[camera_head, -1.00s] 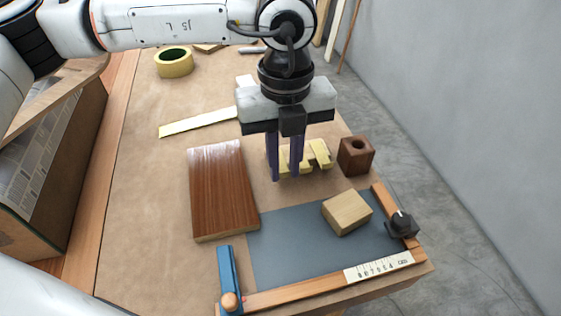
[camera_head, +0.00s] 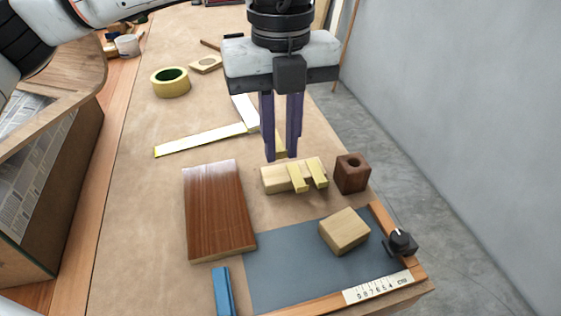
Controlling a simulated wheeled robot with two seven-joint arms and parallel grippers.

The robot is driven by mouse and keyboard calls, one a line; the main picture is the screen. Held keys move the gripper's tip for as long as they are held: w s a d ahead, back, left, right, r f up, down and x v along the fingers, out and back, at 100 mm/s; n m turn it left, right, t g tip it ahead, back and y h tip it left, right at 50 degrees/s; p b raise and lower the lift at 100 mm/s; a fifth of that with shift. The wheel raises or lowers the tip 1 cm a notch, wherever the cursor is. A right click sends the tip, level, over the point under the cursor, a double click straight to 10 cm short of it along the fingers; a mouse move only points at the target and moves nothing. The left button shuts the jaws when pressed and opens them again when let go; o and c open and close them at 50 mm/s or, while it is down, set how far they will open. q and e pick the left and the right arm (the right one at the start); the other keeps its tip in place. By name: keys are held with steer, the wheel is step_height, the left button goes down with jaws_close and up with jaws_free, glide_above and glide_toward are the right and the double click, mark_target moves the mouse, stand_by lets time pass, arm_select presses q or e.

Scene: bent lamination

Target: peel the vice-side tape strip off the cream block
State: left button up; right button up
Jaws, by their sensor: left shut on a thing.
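The cream block (camera_head: 274,181) lies on the brown bench paper, right of the dark wood board. Two yellow tape strips, a left one (camera_head: 298,181) and a right one (camera_head: 318,174), cross its middle and right part; its left end is bare. My left gripper (camera_head: 281,157) points down just above and behind the block's left part. It is shut on a small yellow tape strip (camera_head: 281,148), partly hidden between the dark purple fingers. The strip seems clear of the block, though the gap is hard to judge. My right gripper is not in view.
A dark wood board (camera_head: 218,210) lies left of the block, a brown holed block (camera_head: 352,173) to its right. A yellow tape roll (camera_head: 170,82) stands further back.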

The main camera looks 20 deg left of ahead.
arm_select(q)
steer(key=shift+r, duration=0.7)
steer(key=shift+s+r+p, duration=0.1)
steer(key=shift+r+p, duration=1.35)
steer(key=shift+r, duration=0.85)
